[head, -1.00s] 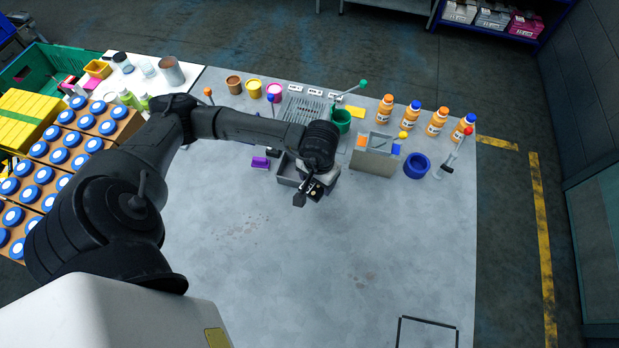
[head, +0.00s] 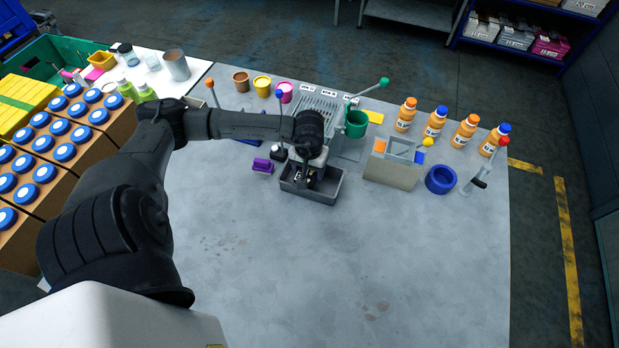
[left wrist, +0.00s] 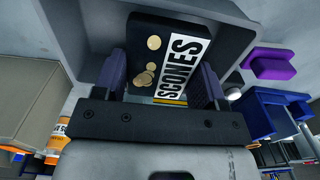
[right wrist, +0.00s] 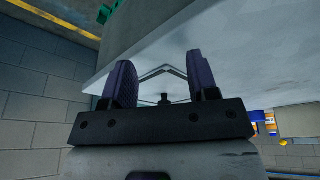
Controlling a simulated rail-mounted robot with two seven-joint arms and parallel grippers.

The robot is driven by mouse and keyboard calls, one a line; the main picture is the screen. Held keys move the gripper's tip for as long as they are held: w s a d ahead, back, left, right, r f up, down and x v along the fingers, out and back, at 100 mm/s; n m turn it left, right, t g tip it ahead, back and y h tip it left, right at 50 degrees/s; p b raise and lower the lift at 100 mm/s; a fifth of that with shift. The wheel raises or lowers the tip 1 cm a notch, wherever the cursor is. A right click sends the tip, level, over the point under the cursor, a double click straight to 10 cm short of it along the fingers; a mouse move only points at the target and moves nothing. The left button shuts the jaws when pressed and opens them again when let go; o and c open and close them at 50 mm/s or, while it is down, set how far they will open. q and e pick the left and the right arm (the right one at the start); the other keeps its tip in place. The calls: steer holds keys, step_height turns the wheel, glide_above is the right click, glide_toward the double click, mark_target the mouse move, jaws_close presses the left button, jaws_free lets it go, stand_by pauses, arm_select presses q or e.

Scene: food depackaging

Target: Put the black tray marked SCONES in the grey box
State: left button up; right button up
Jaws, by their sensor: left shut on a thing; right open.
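The grey box (head: 332,191) stands on the table in the head view, open at the top. My left gripper (head: 306,177) points down over its opening. In the left wrist view my left gripper (left wrist: 160,82) is shut on the black tray (left wrist: 172,35), which has a white SCONES label and a few round tan pieces on it. The box's grey walls (left wrist: 92,22) show around the tray there; I cannot tell whether the tray touches the floor of the box. My right gripper (right wrist: 160,82) is open and empty in the right wrist view, beside the table edge.
A purple block (head: 263,165) is left of the box. A beige holder (head: 390,174) and a blue ring (head: 440,180) are to its right. A green cup (head: 356,124) and orange bottles (head: 465,131) stand behind. The table's front half is clear.

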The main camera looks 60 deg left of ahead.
mark_target(309, 177)
arm_select(q)
steer(key=shift+f, duration=2.4)
steer(key=shift+f, duration=0.15)
steer(key=o, duration=1)
steer(key=shift+o, duration=0.2)
